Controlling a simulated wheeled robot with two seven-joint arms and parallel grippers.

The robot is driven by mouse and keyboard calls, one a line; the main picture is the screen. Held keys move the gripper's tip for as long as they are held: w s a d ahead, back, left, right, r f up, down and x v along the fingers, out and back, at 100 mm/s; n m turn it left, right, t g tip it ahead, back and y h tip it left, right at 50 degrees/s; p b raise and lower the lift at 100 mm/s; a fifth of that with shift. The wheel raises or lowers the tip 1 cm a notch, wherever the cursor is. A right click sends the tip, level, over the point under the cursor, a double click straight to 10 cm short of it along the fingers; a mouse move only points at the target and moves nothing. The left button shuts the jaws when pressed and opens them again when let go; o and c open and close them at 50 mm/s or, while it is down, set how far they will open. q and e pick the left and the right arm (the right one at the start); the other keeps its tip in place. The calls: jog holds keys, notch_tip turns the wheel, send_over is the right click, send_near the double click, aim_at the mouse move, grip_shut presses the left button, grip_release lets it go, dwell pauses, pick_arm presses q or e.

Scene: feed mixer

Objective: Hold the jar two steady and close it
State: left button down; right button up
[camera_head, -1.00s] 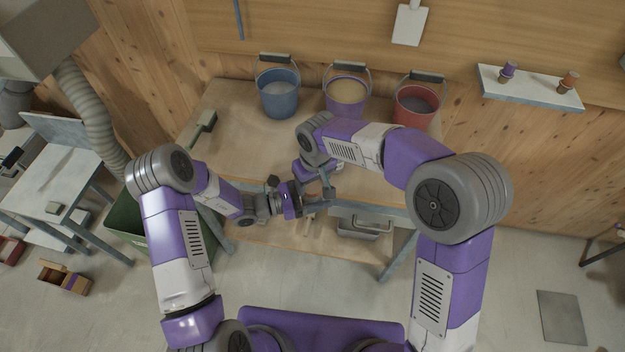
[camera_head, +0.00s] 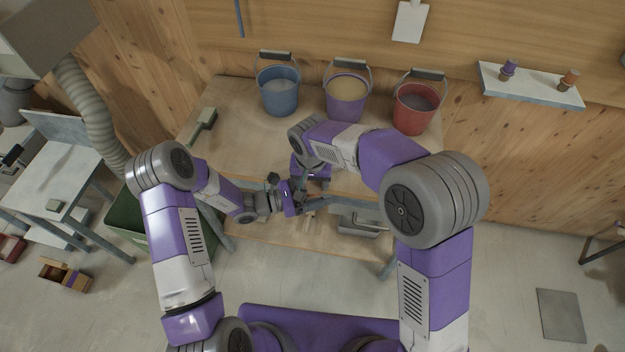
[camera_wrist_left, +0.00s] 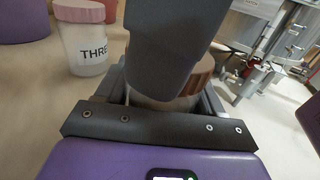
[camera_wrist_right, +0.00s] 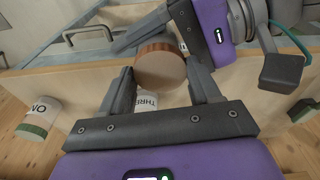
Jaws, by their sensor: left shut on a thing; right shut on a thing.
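My left gripper (camera_head: 296,196) is shut on a whitish jar (camera_wrist_left: 160,101), which lies between its fingers in the left wrist view. My right gripper (camera_wrist_right: 163,88) is shut on the brownish-pink lid (camera_wrist_right: 160,68). The lid also shows at the jar's top in the left wrist view (camera_wrist_left: 197,78), partly behind a dark finger. I cannot tell whether it is fully seated. In the head view the grippers hide the jar.
A jar marked "THREE" (camera_wrist_left: 88,42) with a pink lid stands beside the held jar. A jar with "WO" showing and a green end (camera_wrist_right: 40,118) is at left in the right wrist view. Blue (camera_head: 278,94), purple (camera_head: 346,104) and red (camera_head: 414,115) buckets stand on the table's back.

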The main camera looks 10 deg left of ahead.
jog(key=m, duration=0.4)
jog(key=shift+a+h, duration=0.1)
jog(key=shift+h, duration=0.2)
jog(key=m, duration=0.4)
jog(key=shift+w+m, duration=0.1)
jog(key=shift+m, duration=0.3)
jog(key=m, duration=0.3)
jog(key=m+g, duration=0.1)
jog(key=m, duration=0.2)
jog(key=shift+w+m+h, duration=0.1)
jog(key=shift+m+h, duration=0.3)
jog(key=m, duration=0.4)
jog(key=shift+m+g, duration=0.3)
jog(key=shift+m, duration=0.1)
jog(key=m, duration=0.4)
jog(key=shift+w+f+m+g, duration=0.1)
jog(key=shift+w+m+g, duration=0.05)
jog(key=shift+m+g, duration=0.15)
jog(key=m, duration=0.4)
jog(key=shift+m+y, duration=0.3)
jog(key=m, duration=0.3)
jog(key=shift+f+g, duration=0.15)
jog(key=shift+g, duration=0.15)
jog(key=shift+m, duration=0.7)
jog(key=shift+y, duration=0.3)
